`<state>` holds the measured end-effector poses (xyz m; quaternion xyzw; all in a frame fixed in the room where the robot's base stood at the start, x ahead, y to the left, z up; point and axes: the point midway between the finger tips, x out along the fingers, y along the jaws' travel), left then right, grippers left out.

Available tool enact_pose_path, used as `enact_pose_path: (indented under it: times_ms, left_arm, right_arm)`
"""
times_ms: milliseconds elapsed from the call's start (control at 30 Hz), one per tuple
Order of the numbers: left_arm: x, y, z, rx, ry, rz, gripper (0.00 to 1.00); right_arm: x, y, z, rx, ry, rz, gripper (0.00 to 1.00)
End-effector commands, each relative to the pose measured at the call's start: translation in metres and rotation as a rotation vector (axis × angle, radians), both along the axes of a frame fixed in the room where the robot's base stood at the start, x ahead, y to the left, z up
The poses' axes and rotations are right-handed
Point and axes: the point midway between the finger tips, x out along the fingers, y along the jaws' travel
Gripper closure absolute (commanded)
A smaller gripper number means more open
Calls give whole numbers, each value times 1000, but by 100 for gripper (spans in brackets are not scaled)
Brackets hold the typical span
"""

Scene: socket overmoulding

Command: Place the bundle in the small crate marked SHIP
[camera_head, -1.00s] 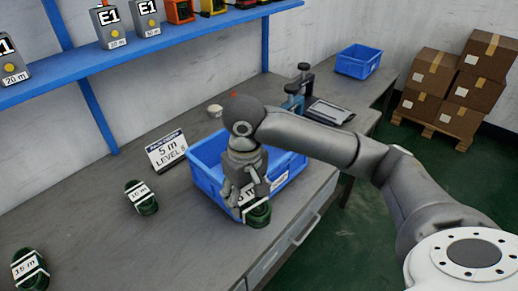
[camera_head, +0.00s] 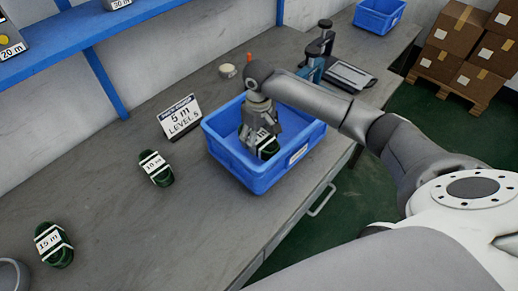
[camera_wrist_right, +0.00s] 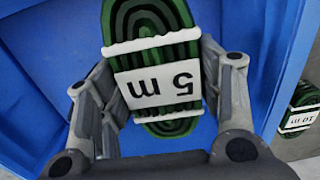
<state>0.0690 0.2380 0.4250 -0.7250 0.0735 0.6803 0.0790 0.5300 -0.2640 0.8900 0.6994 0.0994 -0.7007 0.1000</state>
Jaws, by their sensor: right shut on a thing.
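My right gripper (camera_head: 260,136) is shut on a green cable bundle (camera_head: 269,152) with white ties and a white label. The label reads "5 m" in the right wrist view, where the bundle (camera_wrist_right: 150,25) sits between the two fingers. Gripper and bundle are inside the opening of a blue crate (camera_head: 235,165) on the bench. Whether the bundle touches the crate floor I cannot tell. The crate's front label is too small to read. Another blue crate (camera_head: 378,22) stands at the far end, its marking unreadable. My left gripper is not in view.
Bundles marked 10 m (camera_head: 157,172) and 15 m (camera_head: 52,240) lie on the bench (camera_head: 120,215). A blue clamp-like device (camera_head: 312,65) stands behind my arm.

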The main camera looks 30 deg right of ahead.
Motion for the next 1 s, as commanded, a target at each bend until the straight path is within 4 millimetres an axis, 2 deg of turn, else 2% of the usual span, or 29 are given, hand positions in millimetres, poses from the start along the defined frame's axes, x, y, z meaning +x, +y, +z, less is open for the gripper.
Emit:
enact_pose_path:
  times_ms: [100,267,533,700,933,967,1000]
  left_arm:
    - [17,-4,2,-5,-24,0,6]
    - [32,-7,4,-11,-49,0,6]
    - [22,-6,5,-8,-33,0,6]
    - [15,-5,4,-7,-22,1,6]
    - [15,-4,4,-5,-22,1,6]
    - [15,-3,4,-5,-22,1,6]
    - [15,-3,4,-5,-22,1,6]
  right_arm:
    - [0,0,-18,0,0,-1,67]
    - [0,0,-30,0,-1,-1,67]
    - [0,0,-67,0,-1,-1,67]
    - [0,0,-70,0,-3,-1,67]
    - [0,0,-72,1,-2,-1,67]
    - [0,0,-73,0,-1,-1,39]
    - [0,0,-73,0,-2,-1,34]
